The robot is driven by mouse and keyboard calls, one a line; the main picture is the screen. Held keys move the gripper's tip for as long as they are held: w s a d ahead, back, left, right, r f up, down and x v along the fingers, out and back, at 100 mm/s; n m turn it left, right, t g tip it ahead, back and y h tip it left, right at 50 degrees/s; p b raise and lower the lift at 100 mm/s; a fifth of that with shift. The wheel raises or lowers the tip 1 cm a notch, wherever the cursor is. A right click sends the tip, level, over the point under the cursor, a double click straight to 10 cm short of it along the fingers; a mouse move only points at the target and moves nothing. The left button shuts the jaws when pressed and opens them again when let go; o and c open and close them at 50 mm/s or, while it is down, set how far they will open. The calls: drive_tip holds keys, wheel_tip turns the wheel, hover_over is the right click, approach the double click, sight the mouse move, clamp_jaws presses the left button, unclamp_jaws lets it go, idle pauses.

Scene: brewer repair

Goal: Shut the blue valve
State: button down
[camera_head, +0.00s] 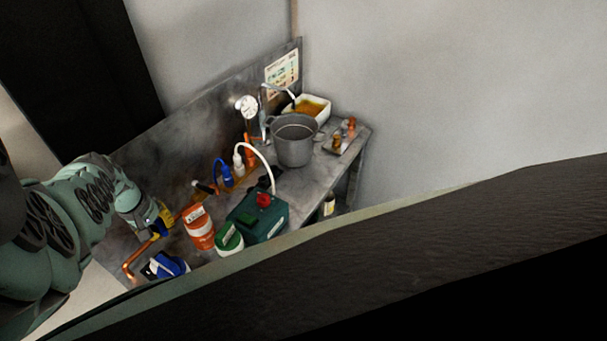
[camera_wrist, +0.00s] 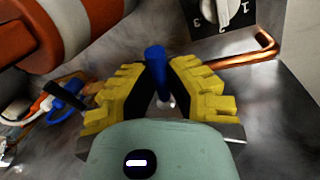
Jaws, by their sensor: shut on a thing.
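The blue valve (camera_wrist: 154,65) shows in the wrist view as a blue handle standing between the yellow-padded fingers of my gripper (camera_wrist: 158,82). The fingers are shut on the handle from both sides, and its lower part is partly hidden between them. In the head view my gripper (camera_head: 158,222) reaches to the copper pipe (camera_head: 135,262) at the left end of the workbench. The valve itself cannot be made out there behind the fingers.
An orange-and-white canister (camera_head: 199,228) stands close to the right of my gripper. A green box with a red knob (camera_head: 264,199), a green-and-white jar (camera_head: 229,238) and a blue-and-white item (camera_head: 168,265) are near. A grey pot (camera_head: 293,143) stands farther back. A numbered dial (camera_wrist: 228,12) is near the pipe.

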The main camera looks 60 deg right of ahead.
drive_tip(key=shift+s+d+n+t, duration=0.15)
drive_tip(key=shift+d+n, duration=0.15)
drive_tip(key=shift+n, duration=0.55)
drive_tip(key=shift+w+d+n+t, duration=0.15)
drive_tip(key=shift+d+n, duration=0.15)
drive_tip(key=shift+n, duration=0.55)
drive_tip(key=shift+s, duration=0.1)
drive_tip(key=c, duration=1)
unclamp_jaws()
drive_tip(key=shift+r, duration=0.15)
wheel_tip(320, 180, up, 7)
hover_over(160, 228)
drive_tip(key=shift+r+p, duration=0.1)
drive_tip(key=shift+p, duration=0.2)
